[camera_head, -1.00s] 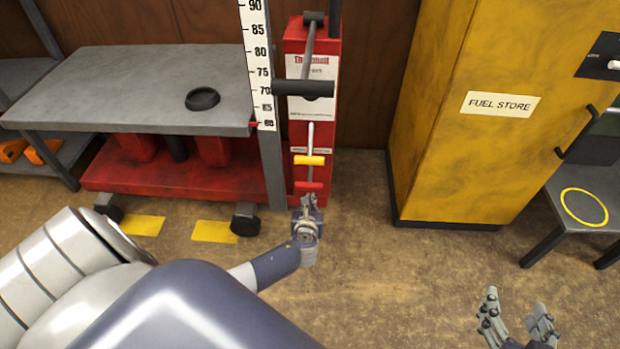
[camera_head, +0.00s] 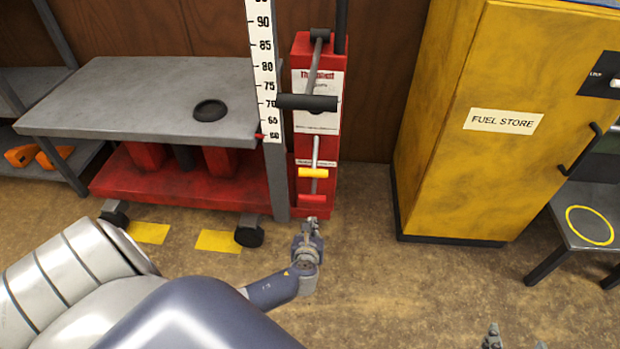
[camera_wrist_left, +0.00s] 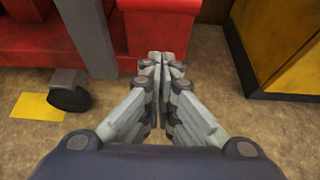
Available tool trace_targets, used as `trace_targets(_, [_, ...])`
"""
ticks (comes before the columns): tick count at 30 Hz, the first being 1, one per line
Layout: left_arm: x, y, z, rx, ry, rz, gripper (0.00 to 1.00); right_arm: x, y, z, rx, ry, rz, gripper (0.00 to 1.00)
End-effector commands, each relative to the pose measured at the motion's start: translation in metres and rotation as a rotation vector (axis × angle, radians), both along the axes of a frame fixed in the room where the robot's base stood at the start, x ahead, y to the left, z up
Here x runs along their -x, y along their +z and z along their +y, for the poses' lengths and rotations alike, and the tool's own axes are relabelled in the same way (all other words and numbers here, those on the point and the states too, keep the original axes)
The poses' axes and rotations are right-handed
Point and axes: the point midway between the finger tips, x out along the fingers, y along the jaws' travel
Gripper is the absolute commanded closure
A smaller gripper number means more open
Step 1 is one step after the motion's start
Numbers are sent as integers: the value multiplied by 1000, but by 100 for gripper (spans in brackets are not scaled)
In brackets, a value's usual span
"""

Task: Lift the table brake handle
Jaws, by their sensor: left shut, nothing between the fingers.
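The lift table (camera_head: 120,85) has a grey top and a red column (camera_head: 302,140) at its right end. Low on the column are a yellow handle (camera_head: 312,172) and, beneath it, a red handle (camera_head: 312,199). No readable label tells which is the brake handle. My left gripper (camera_head: 311,222) is shut and empty, just below the red handle in the head view. In the left wrist view its fingertips (camera_wrist_left: 166,62) are together in front of the red column's base (camera_wrist_left: 158,38). My right gripper (camera_head: 516,338) shows only its separated fingertips at the bottom edge.
A black push bar (camera_head: 307,102) sticks out above the handles. A height scale (camera_head: 264,70) stands beside the column. A yellow fuel store cabinet (camera_head: 465,175) is to the right, with a low stand (camera_head: 572,228) beyond it. The floor between is clear.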

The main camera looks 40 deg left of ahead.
Motion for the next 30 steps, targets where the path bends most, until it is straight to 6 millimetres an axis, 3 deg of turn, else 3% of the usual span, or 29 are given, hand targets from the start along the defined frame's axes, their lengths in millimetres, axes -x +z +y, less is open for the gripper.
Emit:
trace_targets(9, [20,15,-13,2,0,1,100,49,-38,-18,64,-22,287,41])
trace_targets(18, [37,26,-23,1,0,1,100,96,-59,-34,112,-39,512,41])
trace_targets(24, [41,29,-26,1,0,0,100,112,-64,-38,125,-44,580,41])
trace_targets(30, [42,29,-26,1,0,0,100,114,-65,-39,127,-45,591,41])
